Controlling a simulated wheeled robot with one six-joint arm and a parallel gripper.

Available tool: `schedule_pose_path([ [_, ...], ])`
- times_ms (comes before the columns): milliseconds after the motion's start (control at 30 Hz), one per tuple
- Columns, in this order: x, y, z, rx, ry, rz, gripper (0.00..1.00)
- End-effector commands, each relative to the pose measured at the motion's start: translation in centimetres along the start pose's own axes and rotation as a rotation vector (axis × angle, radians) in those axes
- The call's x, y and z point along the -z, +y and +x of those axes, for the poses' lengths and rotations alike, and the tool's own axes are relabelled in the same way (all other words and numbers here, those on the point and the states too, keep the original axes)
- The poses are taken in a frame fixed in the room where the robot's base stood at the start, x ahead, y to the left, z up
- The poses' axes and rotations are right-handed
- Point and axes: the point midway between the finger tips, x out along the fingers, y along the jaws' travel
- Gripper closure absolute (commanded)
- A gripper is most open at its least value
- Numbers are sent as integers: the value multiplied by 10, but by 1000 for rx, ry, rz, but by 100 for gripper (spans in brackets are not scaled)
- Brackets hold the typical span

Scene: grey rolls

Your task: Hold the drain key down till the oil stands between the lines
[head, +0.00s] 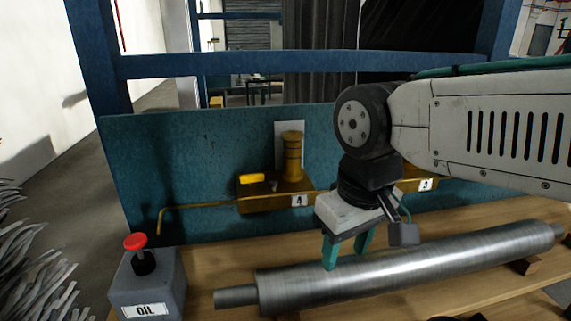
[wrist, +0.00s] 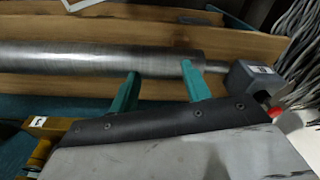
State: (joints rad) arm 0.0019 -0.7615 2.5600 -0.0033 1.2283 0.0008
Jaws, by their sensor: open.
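A brass block labelled 4 (head: 270,200) is on the teal panel, with a yellow key (head: 252,179) at its top left and a brass cup (head: 292,155) on top. A pale plate stands behind the cup. I cannot make out oil or lines. A second block labelled 3 (head: 425,184) is mostly hidden behind my arm. A yellow block also shows in the wrist view (wrist: 40,150); most of it is cut off. My gripper (head: 346,252) has two teal fingers, apart and empty, right of and in front of block 4, close to the steel roll. Both fingers show in the wrist view (wrist: 160,76).
A long steel roll (head: 400,270) lies across the wooden bench in front of the blocks. A grey OIL box (head: 150,290) with a red knob (head: 135,242) stands at the front left. A thin brass pipe (head: 195,205) runs left from block 4.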

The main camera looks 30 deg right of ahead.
Motion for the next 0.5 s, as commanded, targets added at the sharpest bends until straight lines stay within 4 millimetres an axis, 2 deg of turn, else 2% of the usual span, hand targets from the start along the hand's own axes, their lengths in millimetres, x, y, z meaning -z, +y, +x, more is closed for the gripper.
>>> schedule_pose_path([
  [33, 0, 0, 0, 0, 0, 0, 67],
  [133, 0, 0, 0, 0, 0, 0, 95],
  [167, 0, 0, 0, 0, 0, 0, 100],
  [500, 0, 0, 0, 0, 0, 0, 100],
])
